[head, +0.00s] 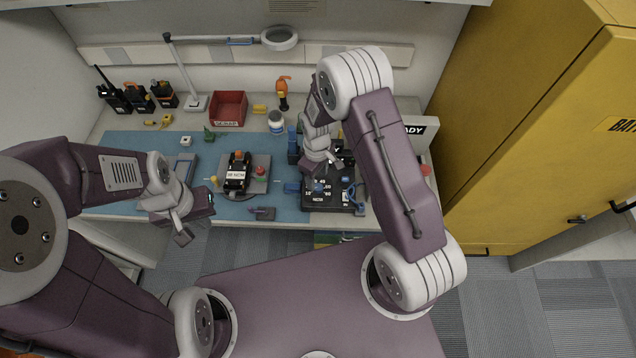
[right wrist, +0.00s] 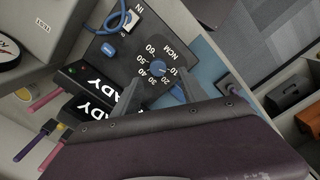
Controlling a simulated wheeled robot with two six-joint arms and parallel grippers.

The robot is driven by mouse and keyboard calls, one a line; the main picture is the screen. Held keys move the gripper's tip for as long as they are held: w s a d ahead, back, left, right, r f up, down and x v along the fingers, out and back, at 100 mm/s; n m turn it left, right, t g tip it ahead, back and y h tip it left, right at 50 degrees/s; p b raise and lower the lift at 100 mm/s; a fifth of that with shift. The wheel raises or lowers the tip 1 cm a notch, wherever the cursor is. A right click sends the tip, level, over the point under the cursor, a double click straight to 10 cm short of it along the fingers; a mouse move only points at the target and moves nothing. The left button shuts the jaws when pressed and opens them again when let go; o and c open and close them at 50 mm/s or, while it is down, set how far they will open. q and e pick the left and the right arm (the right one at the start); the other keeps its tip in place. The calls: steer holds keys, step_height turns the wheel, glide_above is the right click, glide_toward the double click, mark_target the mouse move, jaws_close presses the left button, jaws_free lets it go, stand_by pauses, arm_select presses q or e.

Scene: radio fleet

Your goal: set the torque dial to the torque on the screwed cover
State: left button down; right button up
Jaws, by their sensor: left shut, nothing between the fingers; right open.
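The torque dial is a small blue knob (right wrist: 159,67) on a black panel (right wrist: 122,52), ringed by white numbers from 10 to 60 and the letters NCM. The knob also shows in the head view (head: 319,188). Its pointer is too small to read for sure. My right gripper (right wrist: 156,93) is open just above the panel, its fingertips close to the dial; contact cannot be told. A black radio (head: 237,172) with a white label lies on a grey fixture (head: 260,184); a torque marking is not readable. My left gripper (head: 184,237) is shut and empty, in front of the bench edge.
Black blocks marked READY (right wrist: 92,95) stand beside the dial panel. A blue cable (right wrist: 113,20) loops over it. A red bin (head: 229,107), a lamp (head: 280,39) and upright radios (head: 114,99) stand at the back. A yellow cabinet (head: 520,110) bounds the right.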

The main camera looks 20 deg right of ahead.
mark_target(318, 187)
steer(key=f, duration=0.3)
steer(key=f+p, duration=0.1)
steer(key=shift+d+f, duration=0.4)
steer(key=shift+a+f, duration=0.3)
steer(key=shift+f, duration=0.1)
steer(key=shift+d, duration=0.15)
steer(key=c, duration=0.3)
jaws_close()
arm_select(q)
steer(key=shift+d+r, duration=0.25)
steer(key=shift+r, duration=0.45)
